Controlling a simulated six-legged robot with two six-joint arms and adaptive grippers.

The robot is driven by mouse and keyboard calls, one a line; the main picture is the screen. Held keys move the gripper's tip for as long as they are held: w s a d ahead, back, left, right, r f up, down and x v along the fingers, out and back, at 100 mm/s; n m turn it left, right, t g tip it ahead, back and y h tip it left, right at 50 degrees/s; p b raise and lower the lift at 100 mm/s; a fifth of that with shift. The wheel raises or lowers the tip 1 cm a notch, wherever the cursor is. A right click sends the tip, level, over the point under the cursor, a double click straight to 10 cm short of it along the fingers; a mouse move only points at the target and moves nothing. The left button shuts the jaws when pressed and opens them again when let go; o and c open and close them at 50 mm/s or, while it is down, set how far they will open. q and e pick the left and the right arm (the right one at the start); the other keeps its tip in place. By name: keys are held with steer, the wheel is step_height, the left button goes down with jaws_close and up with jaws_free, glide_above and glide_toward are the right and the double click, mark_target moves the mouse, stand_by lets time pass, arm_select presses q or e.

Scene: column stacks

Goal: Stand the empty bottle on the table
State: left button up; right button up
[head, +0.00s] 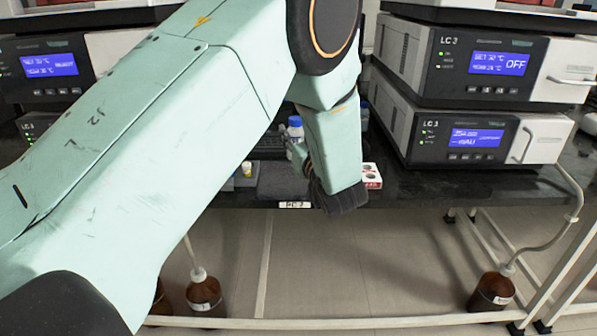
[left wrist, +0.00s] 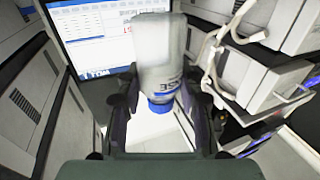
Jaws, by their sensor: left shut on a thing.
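My left gripper (head: 338,200) is near the front edge of the dark table (head: 420,188), its dark fingertips low in the head view. In the left wrist view my left gripper (left wrist: 162,115) is shut on a whitish, translucent bottle (left wrist: 160,50) with a blue cap (left wrist: 161,104). That picture is upside down, as the screen's lettering shows, so the bottle looks roughly upright. In the head view a white bottle with a blue cap (head: 295,122) shows just left of my finger; I cannot tell whether it is the held one. My right gripper is not in view.
Stacked instruments (head: 465,137) labelled LC 3 stand on the right of the table, with another stack (head: 48,65) at the left. A small red-and-white box (head: 371,176) lies close beside my left gripper. Brown bottles (head: 492,291) with tubing stand below the table.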

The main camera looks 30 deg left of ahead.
arm_select(q)
step_height(320, 180, down, 3)
steer(key=shift+d+f+b, duration=0.1)
steer(key=shift+b, duration=0.3)
steer(key=shift+f, duration=0.45)
step_height(320, 180, down, 3)
steer(key=shift+f+b, duration=0.1)
steer(key=shift+b, duration=0.75)
steer(key=shift+w, duration=0.15)
steer(key=shift+s+f, duration=0.1)
steer(key=shift+s, duration=0.1)
steer(key=o, duration=0.8)
steer(key=shift+w+f, duration=0.1)
steer(key=shift+w, duration=0.05)
steer(key=shift+o, duration=0.6)
